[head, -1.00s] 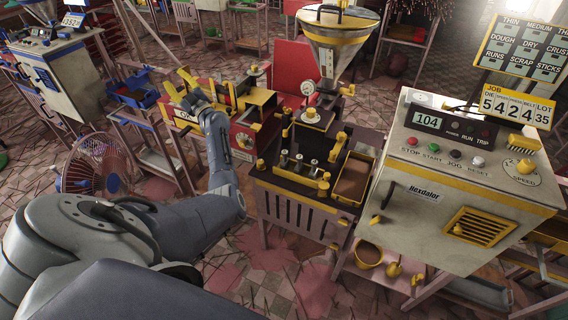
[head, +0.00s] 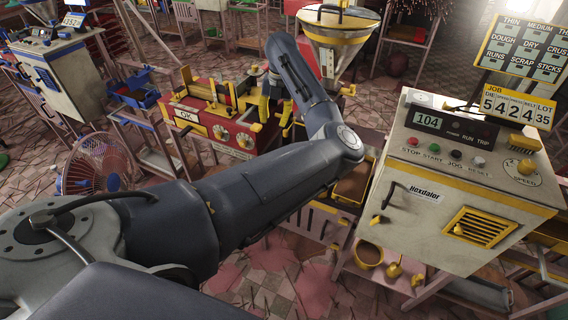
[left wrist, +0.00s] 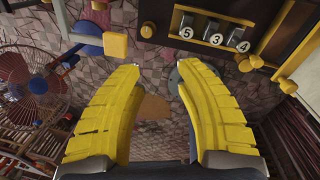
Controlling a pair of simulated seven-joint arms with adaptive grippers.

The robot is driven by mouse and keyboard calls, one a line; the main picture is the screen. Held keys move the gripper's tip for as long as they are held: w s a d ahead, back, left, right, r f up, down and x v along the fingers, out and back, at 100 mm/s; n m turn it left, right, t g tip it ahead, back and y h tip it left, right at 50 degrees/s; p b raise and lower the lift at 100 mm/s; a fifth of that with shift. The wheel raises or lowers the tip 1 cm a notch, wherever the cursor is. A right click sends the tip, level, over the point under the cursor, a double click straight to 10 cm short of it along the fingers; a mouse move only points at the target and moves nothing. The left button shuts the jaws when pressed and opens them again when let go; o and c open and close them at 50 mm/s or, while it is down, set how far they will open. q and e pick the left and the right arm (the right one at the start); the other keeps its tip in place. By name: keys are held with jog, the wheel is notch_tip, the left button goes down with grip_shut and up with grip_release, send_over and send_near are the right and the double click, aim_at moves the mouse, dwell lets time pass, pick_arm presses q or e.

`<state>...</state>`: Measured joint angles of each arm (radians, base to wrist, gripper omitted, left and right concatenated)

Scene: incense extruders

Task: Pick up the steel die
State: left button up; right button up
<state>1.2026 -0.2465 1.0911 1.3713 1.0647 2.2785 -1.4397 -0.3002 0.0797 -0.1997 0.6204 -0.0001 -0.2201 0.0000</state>
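Three small metal cylinders marked 5 (left wrist: 187,27), 3 (left wrist: 214,34) and 4 (left wrist: 240,40) stand in a row in a dark rack at the upper right of the left wrist view. I cannot tell which one is the steel die. In the head view my left arm hides them. My left gripper (head: 276,112) points down beside the red machine. In the left wrist view the yellow fingers of this gripper (left wrist: 158,70) are spread, with only floor between them. The cylinders are apart from the fingers, beyond the right one. My right gripper is not in view.
The red and yellow machine (head: 212,120) stands left of the gripper. A steel hopper (head: 338,40) rises behind it. The cream control cabinet (head: 465,185) is at right. A brown-filled tray (head: 352,186) lies beside my arm. A fan (left wrist: 32,85) is at left in the wrist view.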

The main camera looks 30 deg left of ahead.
pick_arm(q)
jog(key=shift+t+h, duration=0.4)
jog(key=shift+h, duration=0.2)
jog(key=d+f, duration=0.1)
jog(key=f, duration=0.4)
jog(key=w+d+f, duration=0.1)
jog(key=f, duration=0.4)
jog(key=d+f, duration=0.1)
jog(key=f, duration=0.5)
jog(key=shift+w+d+f, duration=0.1)
jog(key=shift+w, duration=0.3)
grip_shut()
